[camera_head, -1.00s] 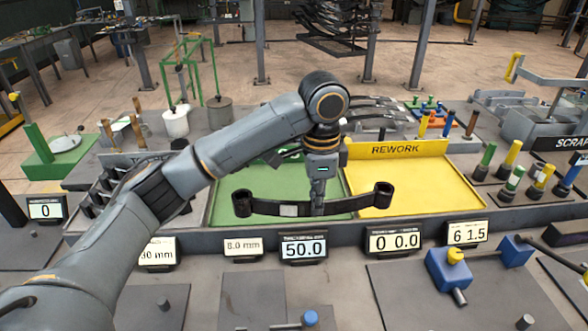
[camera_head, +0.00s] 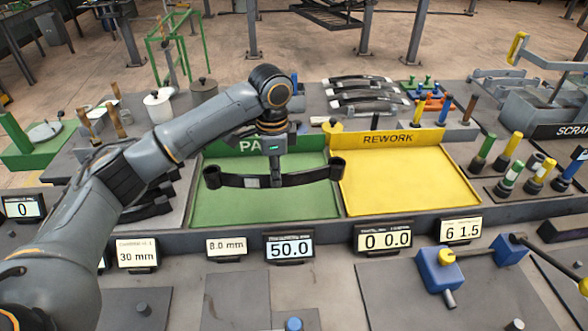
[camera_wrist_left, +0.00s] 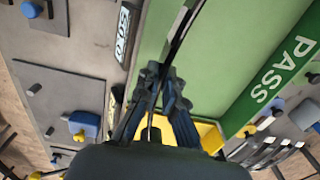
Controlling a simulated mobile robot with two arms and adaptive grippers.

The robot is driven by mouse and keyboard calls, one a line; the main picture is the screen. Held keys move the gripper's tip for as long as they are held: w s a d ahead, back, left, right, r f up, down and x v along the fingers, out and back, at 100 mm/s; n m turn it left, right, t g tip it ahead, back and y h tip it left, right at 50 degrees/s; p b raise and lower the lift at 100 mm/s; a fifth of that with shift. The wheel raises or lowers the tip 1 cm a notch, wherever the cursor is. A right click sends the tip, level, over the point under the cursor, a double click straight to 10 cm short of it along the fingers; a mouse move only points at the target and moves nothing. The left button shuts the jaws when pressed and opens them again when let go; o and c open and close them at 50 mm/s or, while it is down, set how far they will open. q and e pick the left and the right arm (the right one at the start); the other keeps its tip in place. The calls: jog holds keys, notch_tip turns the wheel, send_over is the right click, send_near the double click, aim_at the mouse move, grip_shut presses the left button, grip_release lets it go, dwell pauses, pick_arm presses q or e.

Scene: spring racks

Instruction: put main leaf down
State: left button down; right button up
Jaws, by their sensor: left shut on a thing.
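The main leaf (camera_head: 310,175) is a long dark curved spring strip with a rolled eye at each end and a light label near its left part. My left gripper (camera_head: 276,178) is shut on the leaf near its middle and holds it above the green PASS tray (camera_head: 215,211). The leaf's right eye reaches the edge of the yellow REWORK tray (camera_head: 410,195) in the picture. In the left wrist view the gripper fingers (camera_wrist_left: 160,105) close on the thin edge of the leaf (camera_wrist_left: 183,30). My right gripper is not in view.
Number displays, one reading 50.0 (camera_head: 289,246), stand along the front of the trays. Several stacked dark leaves (camera_head: 362,92) lie behind the REWORK tray. Colored-handled tools (camera_head: 510,155) stand at the right. A blue clamp block (camera_head: 440,270) sits at front right.

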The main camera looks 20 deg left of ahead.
pick_arm(q)
jog(key=a+f, duration=0.1)
jog(key=f, duration=0.1)
jog(key=w+a+f+p, duration=0.1)
jog(key=a+f, duration=0.1)
jog(key=shift+a+f, duration=0.3)
jog(key=f+p, duration=0.1)
jog(key=f, duration=0.1)
jog(key=shift+w+a+f+p, duration=0.1)
jog(key=shift+a+f+p, duration=0.1)
jog(key=shift+f+p, duration=0.2)
jog(key=shift+f, duration=0.4)
jog(key=c, duration=1.8)
grip_release()
jog(key=shift+f, duration=0.2)
jog(key=o, duration=0.3)
jog(key=shift+r, duration=0.15)
